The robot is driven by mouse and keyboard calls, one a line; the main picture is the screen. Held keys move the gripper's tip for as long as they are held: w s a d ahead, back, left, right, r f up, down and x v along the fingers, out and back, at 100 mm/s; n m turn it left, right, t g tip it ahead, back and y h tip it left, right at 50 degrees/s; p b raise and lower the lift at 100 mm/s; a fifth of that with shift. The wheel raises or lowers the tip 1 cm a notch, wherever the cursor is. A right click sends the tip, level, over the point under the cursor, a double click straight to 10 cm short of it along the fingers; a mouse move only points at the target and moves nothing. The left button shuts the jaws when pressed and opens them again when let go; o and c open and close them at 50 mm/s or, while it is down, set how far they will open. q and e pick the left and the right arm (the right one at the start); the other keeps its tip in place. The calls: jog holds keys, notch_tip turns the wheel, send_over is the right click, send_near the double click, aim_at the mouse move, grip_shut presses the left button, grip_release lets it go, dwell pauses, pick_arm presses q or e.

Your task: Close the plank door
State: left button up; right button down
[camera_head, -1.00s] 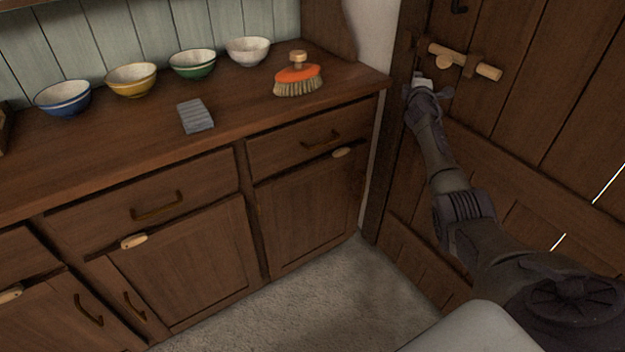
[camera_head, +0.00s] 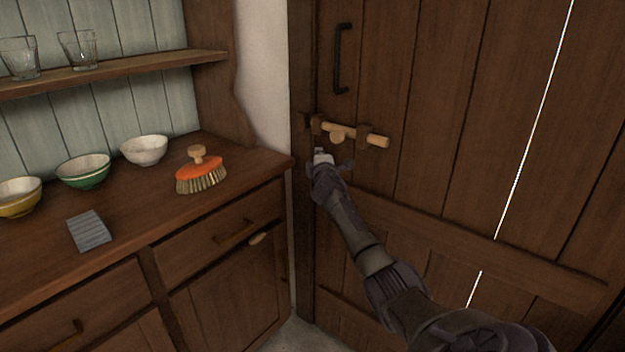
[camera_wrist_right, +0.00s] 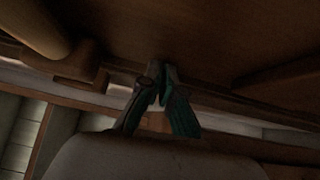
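The plank door (camera_head: 440,110) is dark wood and fills the right of the head view. Its left edge lies close along the door post (camera_head: 302,220); I cannot tell whether it is fully flush. A pale wooden bolt (camera_head: 374,140) with a round knob sits in brackets on the door. I cannot tell whether its left end is in the post. A black pull handle (camera_head: 341,58) is above it. My right gripper (camera_head: 322,158) is just below the bolt's left end, at the door's edge. In the wrist view its fingers (camera_wrist_right: 161,80) are together, with nothing seen between them. My left gripper is out of view.
A wooden dresser (camera_head: 130,205) stands left of the door. On it are bowls, including a white bowl (camera_head: 144,150) and a green bowl (camera_head: 83,171), an orange brush (camera_head: 202,172) and a grey block (camera_head: 88,231). Glasses (camera_head: 78,49) stand on the shelf above.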

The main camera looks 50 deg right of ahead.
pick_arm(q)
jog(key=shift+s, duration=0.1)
pick_arm(e)
jog(key=v, duration=1.1)
jog(key=shift+a, duration=0.35)
jog(key=shift+f, duration=0.2)
